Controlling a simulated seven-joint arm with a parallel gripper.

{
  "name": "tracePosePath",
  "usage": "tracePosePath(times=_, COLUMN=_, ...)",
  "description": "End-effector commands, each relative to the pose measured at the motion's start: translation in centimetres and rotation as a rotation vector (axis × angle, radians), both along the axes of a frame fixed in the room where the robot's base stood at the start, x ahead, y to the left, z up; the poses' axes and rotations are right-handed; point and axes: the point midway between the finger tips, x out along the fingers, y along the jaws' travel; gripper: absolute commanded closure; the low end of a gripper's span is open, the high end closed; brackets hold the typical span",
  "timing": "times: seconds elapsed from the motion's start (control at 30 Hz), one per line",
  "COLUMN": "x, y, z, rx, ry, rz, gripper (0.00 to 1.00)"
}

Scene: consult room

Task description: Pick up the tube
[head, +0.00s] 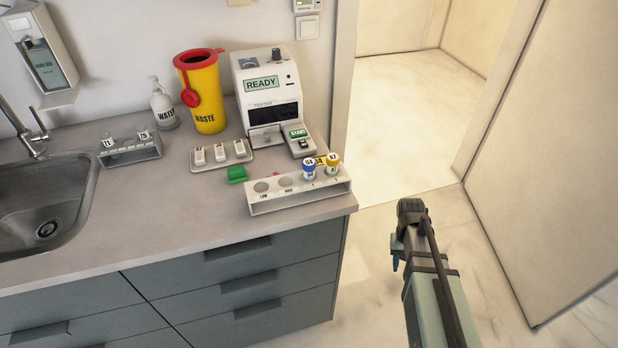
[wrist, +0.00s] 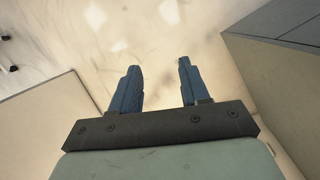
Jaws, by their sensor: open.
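Several tubes are in view and I cannot tell which one the task means. A blue-ringed tube (head: 309,168) and a yellow-ringed tube (head: 333,165) stand upright at the right end of a white rack (head: 290,202) near the counter's front right corner. Two white-capped tubes, one on the left (head: 107,141) and one on the right (head: 144,134), stand in a small grey rack (head: 133,154) by the sink. My gripper (head: 396,263) is right of the counter, over the floor, apart from every tube. In the wrist view its blue fingers are spread and empty (wrist: 159,68).
A white tester (head: 262,72) reading READY stands at the back right, beside a yellow waste bin (head: 204,98) and a water bottle (head: 163,105). A small tray (head: 222,163) holds three white pieces. A green object (head: 237,174) lies left of the white rack. The sink (head: 45,205) is left.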

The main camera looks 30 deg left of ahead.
Motion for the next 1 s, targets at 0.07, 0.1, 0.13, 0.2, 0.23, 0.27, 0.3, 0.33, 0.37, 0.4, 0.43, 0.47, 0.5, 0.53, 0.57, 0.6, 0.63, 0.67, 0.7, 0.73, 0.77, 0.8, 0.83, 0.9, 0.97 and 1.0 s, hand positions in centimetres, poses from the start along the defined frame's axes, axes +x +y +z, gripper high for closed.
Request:
tracePosePath(times=0.07, x=1.5, y=1.8, z=2.3, rx=0.001, ry=-0.027, rz=0.021, gripper=0.54)
tracePosePath(times=0.1, x=2.0, y=2.6, z=3.4, rx=0.001, ry=-0.037, rz=0.029, gripper=0.54)
tracePosePath(times=0.13, x=2.4, y=3.1, z=4.2, rx=0.001, ry=-0.045, rz=0.036, gripper=0.54)
tracePosePath(times=0.2, x=3.2, y=4.5, z=6.3, rx=0.002, ry=-0.065, rz=0.052, gripper=0.54)
tracePosePath(times=0.23, x=3.5, y=5.1, z=7.1, rx=0.002, ry=-0.073, rz=0.058, gripper=0.54)
tracePosePath(times=0.27, x=3.8, y=5.7, z=8.0, rx=0.003, ry=-0.081, rz=0.064, gripper=0.54)
tracePosePath(times=0.3, x=4.2, y=6.5, z=9.2, rx=0.003, ry=-0.092, rz=0.073, gripper=0.54)
tracePosePath(times=0.33, x=4.5, y=7.1, z=10.1, rx=0.003, ry=-0.101, rz=0.079, gripper=0.54)
tracePosePath(times=0.37, x=4.7, y=7.7, z=11.0, rx=0.003, ry=-0.109, rz=0.085, gripper=0.54)
tracePosePath(times=0.4, x=5.0, y=8.5, z=12.2, rx=0.004, ry=-0.119, rz=0.093, gripper=0.54)
tracePosePath(times=0.43, x=5.2, y=9.0, z=13.1, rx=0.005, ry=-0.128, rz=0.099, gripper=0.54)
tracePosePath(times=0.47, x=5.4, y=9.6, z=14.1, rx=0.006, ry=-0.137, rz=0.104, gripper=0.54)
tracePosePath(times=0.5, x=5.6, y=10.4, z=15.4, rx=0.008, ry=-0.146, rz=0.111, gripper=0.54)
tracePosePath(times=0.53, x=5.7, y=11.0, z=16.4, rx=0.009, ry=-0.155, rz=0.117, gripper=0.54)
tracePosePath(times=0.57, x=5.9, y=11.6, z=17.3, rx=0.010, ry=-0.163, rz=0.123, gripper=0.54)
tracePosePath(times=0.6, x=6.0, y=12.4, z=18.6, rx=0.012, ry=-0.175, rz=0.130, gripper=0.54)
tracePosePath(times=0.63, x=6.1, y=13.0, z=19.6, rx=0.013, ry=-0.183, rz=0.136, gripper=0.54)
tracePosePath(times=0.67, x=6.1, y=13.5, z=20.6, rx=0.014, ry=-0.190, rz=0.141, gripper=0.54)
tracePosePath(times=0.7, x=6.2, y=14.2, z=21.9, rx=0.016, ry=-0.202, rz=0.147, gripper=0.54)
tracePosePath(times=0.73, x=6.2, y=14.8, z=22.9, rx=0.017, ry=-0.211, rz=0.153, gripper=0.54)
tracePosePath(times=0.77, x=6.2, y=15.4, z=23.9, rx=0.019, ry=-0.218, rz=0.158, gripper=0.54)
tracePosePath(times=0.8, x=6.2, y=16.1, z=25.3, rx=0.022, ry=-0.228, rz=0.165, gripper=0.54)
tracePosePath(times=0.83, x=6.1, y=16.6, z=26.3, rx=0.025, ry=-0.237, rz=0.171, gripper=0.54)
tracePosePath(times=0.9, x=5.9, y=17.9, z=28.8, rx=0.029, ry=-0.255, rz=0.183, gripper=0.54)
tracePosePath(times=0.97, x=5.7, y=18.9, z=30.9, rx=0.035, ry=-0.271, rz=0.191, gripper=0.54)
tracePosePath(times=1.0, x=5.4, y=19.5, z=32.2, rx=0.039, ry=-0.283, rz=0.198, gripper=0.54)
